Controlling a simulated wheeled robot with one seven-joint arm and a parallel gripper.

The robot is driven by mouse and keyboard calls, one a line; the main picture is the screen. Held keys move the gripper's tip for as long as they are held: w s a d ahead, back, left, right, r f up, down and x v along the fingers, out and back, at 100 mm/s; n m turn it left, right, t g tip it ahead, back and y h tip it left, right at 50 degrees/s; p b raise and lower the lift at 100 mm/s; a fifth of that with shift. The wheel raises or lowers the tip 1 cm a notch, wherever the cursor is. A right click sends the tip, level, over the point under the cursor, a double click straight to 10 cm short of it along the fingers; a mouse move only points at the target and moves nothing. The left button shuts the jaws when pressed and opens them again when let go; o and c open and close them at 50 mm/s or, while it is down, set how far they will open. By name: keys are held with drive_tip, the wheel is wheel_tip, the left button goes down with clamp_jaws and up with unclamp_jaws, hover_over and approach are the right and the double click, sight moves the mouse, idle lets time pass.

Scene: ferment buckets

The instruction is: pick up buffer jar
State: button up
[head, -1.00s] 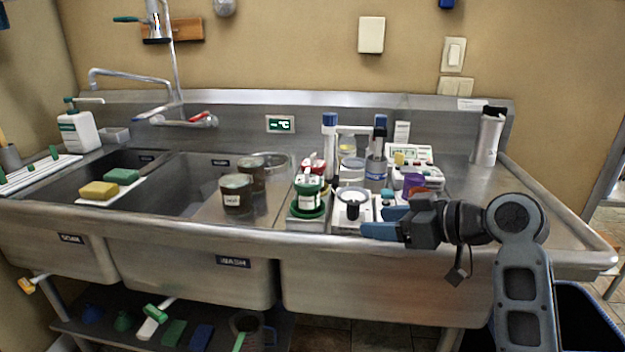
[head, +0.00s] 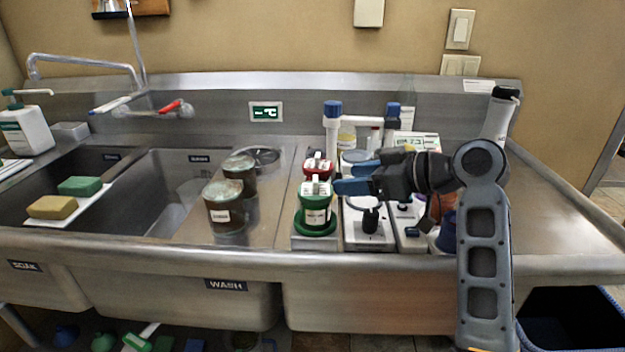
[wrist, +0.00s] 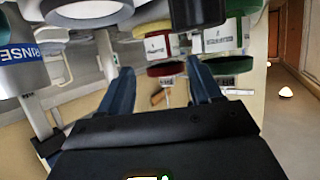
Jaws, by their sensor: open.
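I cannot read a label that marks the buffer jar. Two small labelled jars stand together on the counter: a green jar (head: 316,208) in front, in a green ring, and a red jar (head: 318,167) behind it. In the wrist view the red jar (wrist: 166,69) shows between my fingers, beyond the tips, and the green jar (wrist: 232,64) is to its right. My gripper (head: 352,177) is open and empty, with blue fingers pointing left, just right of the jars. No contact shows.
A white device with a black knob (head: 371,221) sits below my gripper. A white stand with blue caps (head: 362,121) is behind. Two brown lidded jars (head: 225,207) stand to the left beside the wash basin (head: 180,190). The right counter is clear.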

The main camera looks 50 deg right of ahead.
sight(328, 181)
drive_tip(key=x, duration=0.6)
drive_tip(key=shift+w+a, duration=0.2)
drive_tip(key=shift+w, duration=0.05)
drive_tip(key=shift+c, duration=0.3)
drive_tip(key=c, duration=0.9)
drive_tip(key=shift+o, duration=0.2)
drive_tip(key=shift+r, duration=0.5)
drive_tip(key=r, duration=0.3)
drive_tip(key=shift+s+r, duration=0.25)
drive_tip(key=shift+s, duration=0.15)
drive_tip(key=a+r+v, duration=0.1)
drive_tip(key=v, duration=1.1)
drive_tip(key=shift+d+r+p, duration=0.25)
drive_tip(key=shift+r+p, duration=0.05)
drive_tip(key=shift+p, duration=0.15)
